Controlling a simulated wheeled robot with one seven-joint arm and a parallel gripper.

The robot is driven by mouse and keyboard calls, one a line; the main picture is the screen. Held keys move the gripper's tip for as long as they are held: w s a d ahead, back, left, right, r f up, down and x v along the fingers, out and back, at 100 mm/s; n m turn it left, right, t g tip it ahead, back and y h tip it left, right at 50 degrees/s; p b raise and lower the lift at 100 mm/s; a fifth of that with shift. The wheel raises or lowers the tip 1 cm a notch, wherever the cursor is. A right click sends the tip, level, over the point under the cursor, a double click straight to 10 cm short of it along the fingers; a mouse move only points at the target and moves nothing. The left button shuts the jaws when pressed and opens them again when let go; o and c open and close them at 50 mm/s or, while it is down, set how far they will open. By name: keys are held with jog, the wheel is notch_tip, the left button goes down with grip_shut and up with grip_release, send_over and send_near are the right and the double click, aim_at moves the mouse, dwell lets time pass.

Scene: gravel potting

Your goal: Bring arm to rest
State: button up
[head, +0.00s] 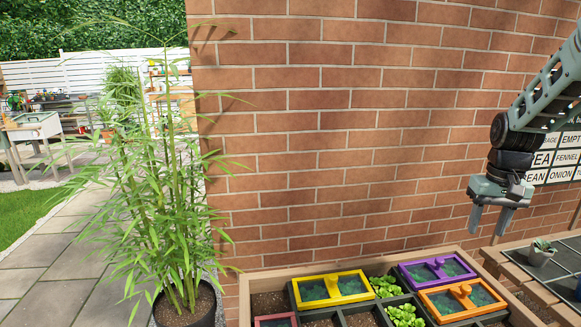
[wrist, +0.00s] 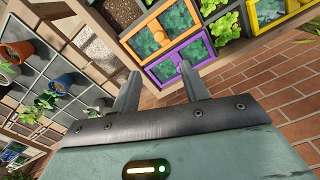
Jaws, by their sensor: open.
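My gripper (head: 490,217) hangs from my arm at the right of the head view, in front of the brick wall, with its fingers pointing down. It is open and empty. In the wrist view my gripper (wrist: 158,82) shows two fingers spread apart with nothing between them. It is above and to the right of the wooden planter box (head: 249,285), clear of everything in it. My arm is raised and bent, and its upper part leaves the head view at the right edge.
The planter holds a yellow-framed lid (head: 331,288), an orange-framed lid (head: 461,301), a purple-framed lid (head: 436,270) and green seedlings (head: 405,315). A tiled bench (head: 560,268) with a small potted plant (head: 541,252) stands at right. A tall bamboo (head: 165,190) stands left.

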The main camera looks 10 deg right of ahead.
jog(key=s+a+r+n, duration=0.1)
jog(key=s+a+n, duration=0.2)
jog(key=a, duration=1)
jog(key=s+a+n, duration=0.2)
jog(key=a+n, duration=0.1)
jog(key=a, duration=1)
jog(key=s+a+n, duration=0.3)
jog(key=s+a, duration=0.3)
jog(key=s, duration=0.3)
jog(key=s+a+f+n, duration=0.1)
jog(key=s+a+n, duration=0.2)
jog(key=s, duration=0.6)
jog(key=a, duration=0.2)
jog(key=shift+a+y, duration=0.3)
jog(key=shift+a, duration=0.05)
